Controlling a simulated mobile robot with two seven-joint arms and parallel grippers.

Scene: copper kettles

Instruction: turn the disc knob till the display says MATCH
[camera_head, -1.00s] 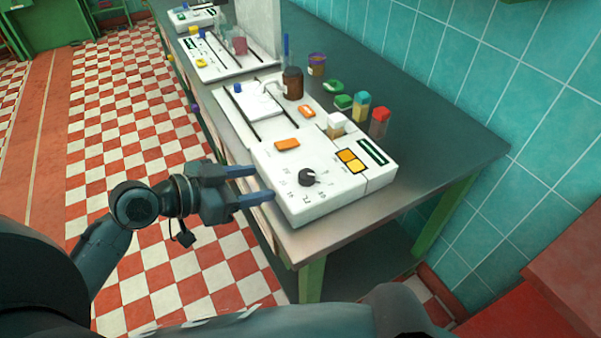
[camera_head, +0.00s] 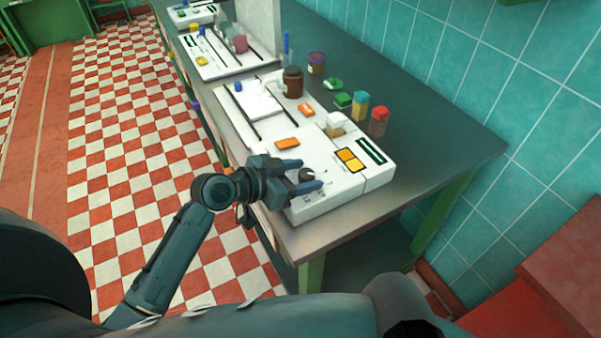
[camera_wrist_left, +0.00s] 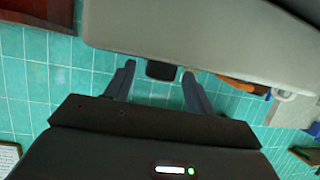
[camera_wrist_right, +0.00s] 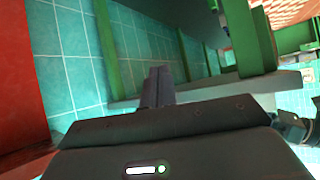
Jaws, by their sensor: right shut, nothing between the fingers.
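The dark disc knob (camera_head: 306,175) stands on the near end of the white device (camera_head: 325,205). My left gripper (camera_head: 304,176) is open, with one finger on each side of the knob. In the left wrist view the knob (camera_wrist_left: 161,71) sits between the spread fingertips (camera_wrist_left: 158,72), with gaps visible on both sides. The dark display (camera_head: 371,151) is at the device's right side; its text is too small to read. The knob's scale is partly hidden by the gripper. My right gripper (camera_wrist_right: 157,75) is shut and empty in the right wrist view, away from the device.
Yellow buttons (camera_head: 350,160) lie beside the display. Orange pieces, a white-topped block and a red-topped jar (camera_head: 378,122) stand behind the knob. A brown bottle (camera_head: 292,82) is farther back. The grey bench top (camera_head: 450,150) is clear at right.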

